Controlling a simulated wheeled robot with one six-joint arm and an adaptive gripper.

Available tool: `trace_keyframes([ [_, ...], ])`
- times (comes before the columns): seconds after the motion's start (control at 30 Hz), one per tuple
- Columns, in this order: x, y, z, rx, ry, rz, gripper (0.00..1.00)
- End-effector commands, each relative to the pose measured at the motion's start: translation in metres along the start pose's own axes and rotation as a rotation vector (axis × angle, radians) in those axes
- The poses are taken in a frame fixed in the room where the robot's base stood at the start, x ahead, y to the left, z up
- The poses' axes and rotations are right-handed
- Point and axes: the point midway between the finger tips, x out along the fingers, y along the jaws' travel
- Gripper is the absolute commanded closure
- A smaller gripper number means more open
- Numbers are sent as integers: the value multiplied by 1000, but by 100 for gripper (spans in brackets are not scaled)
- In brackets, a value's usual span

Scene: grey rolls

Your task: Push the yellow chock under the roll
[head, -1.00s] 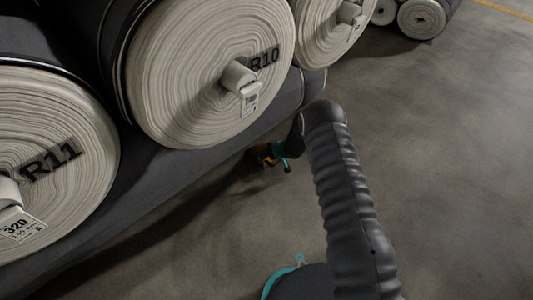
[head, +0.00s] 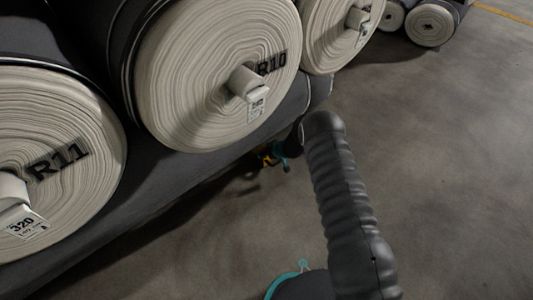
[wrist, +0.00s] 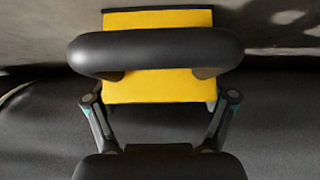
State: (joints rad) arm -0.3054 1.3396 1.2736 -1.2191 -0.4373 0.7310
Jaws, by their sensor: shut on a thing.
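The yellow chock (wrist: 158,88) fills the upper middle of the wrist view, with a thick black bar (wrist: 155,50) across it. My gripper (wrist: 160,100) is shut on the chock, its fingers showing on both sides.
The roll marked R11 (head: 60,150) is at the left, and another pale-ended roll (head: 330,35) is behind R10. More rolls (head: 430,25) lie at the back. The concrete floor (head: 440,150) to the right is clear.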

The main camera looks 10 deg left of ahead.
Motion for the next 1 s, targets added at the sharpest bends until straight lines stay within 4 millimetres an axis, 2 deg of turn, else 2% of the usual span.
trace_keyframes([
  [0.47,12,-2,-10,-2,-1,-1,74],
  [0.5,12,-1,-10,-1,-2,-1,7],
  [0.53,12,-1,-10,-1,-1,-1,0],
  [1.0,5,1,-10,2,-1,1,0],
])
